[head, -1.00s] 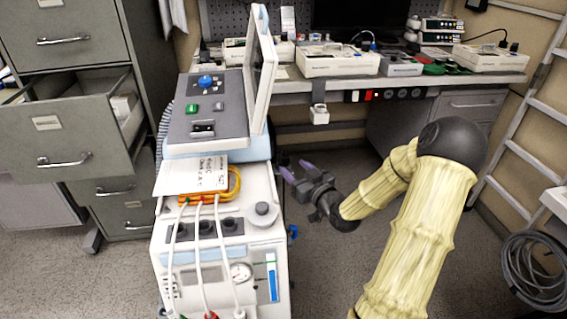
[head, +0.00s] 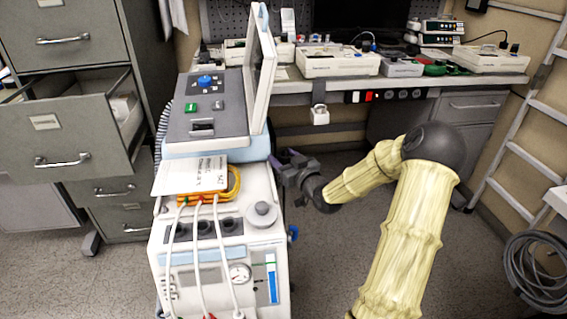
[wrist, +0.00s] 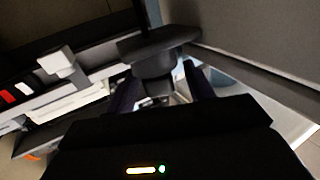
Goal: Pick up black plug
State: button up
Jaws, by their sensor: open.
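A dark piece with a wide flat top and a narrower round body, which looks like the black plug (wrist: 157,58), shows in the wrist view beside a grey panel. My gripper (wrist: 162,90) is open, with one finger to each side of this piece's lower part. I cannot tell whether the fingers touch it. In the head view my gripper (head: 282,168) is beside the right side of the white medical machine (head: 262,185). Its fingertips are partly hidden by the machine, and the plug cannot be made out there.
The machine's tilted screen (head: 262,62) rises above my gripper. A workbench (head: 450,80) with several devices stands behind, with a white block (head: 320,115) hanging at its front edge. An open drawer (head: 65,121) juts out at left. Floor is clear around my arm.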

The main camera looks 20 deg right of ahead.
aim_at(284, 151)
dwell(0.4)
grip_shut()
jog(key=shift+r, duration=0.1)
notch_tip(284, 151, up, 10)
jog(key=p, duration=0.3)
dwell(0.7)
jog(key=shift+r+p, duration=2.2)
jog(key=shift+r, duration=0.25)
